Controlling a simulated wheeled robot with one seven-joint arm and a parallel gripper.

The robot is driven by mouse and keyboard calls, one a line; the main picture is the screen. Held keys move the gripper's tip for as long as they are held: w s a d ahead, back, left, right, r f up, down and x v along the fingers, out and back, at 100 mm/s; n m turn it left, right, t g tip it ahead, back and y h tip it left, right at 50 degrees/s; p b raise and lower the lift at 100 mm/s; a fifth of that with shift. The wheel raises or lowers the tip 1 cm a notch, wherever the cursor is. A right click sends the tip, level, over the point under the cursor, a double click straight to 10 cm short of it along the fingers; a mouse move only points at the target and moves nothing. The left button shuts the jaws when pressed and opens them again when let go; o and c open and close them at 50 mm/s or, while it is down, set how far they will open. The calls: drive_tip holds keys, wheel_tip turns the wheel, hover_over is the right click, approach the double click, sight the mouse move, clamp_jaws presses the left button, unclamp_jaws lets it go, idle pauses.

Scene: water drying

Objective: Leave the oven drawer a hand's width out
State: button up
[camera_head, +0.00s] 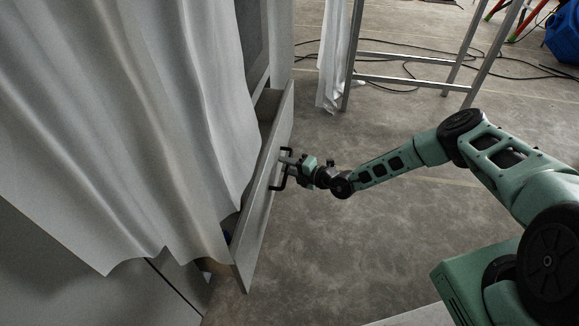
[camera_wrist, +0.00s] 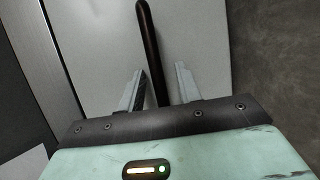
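The oven drawer (camera_head: 258,205) is a pale grey panel with a dark bar handle (camera_head: 275,187), low behind the hanging cloth. It stands out from its housing, with a gap and part of its inside showing at the near end. The handle also shows in the wrist view (camera_wrist: 150,45) as a dark bar. My gripper (camera_head: 288,157) is at the handle. In the wrist view its two fingers (camera_wrist: 160,85) stand apart, one on each side of the bar, with a visible gap on the right. I cannot tell whether the left finger touches it.
A white cloth (camera_head: 150,110) hangs over the cabinet and hides much of the drawer's inside. A metal frame (camera_head: 410,80) stands at the back, with cables (camera_head: 490,68) on the floor. The concrete floor (camera_head: 350,240) in front of the drawer is clear.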

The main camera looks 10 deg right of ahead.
drive_tip(key=p+v, duration=0.6)
drive_tip(key=v, duration=1.1)
drive_tip(key=shift+d+r, duration=0.15)
drive_tip(key=shift+r, duration=0.05)
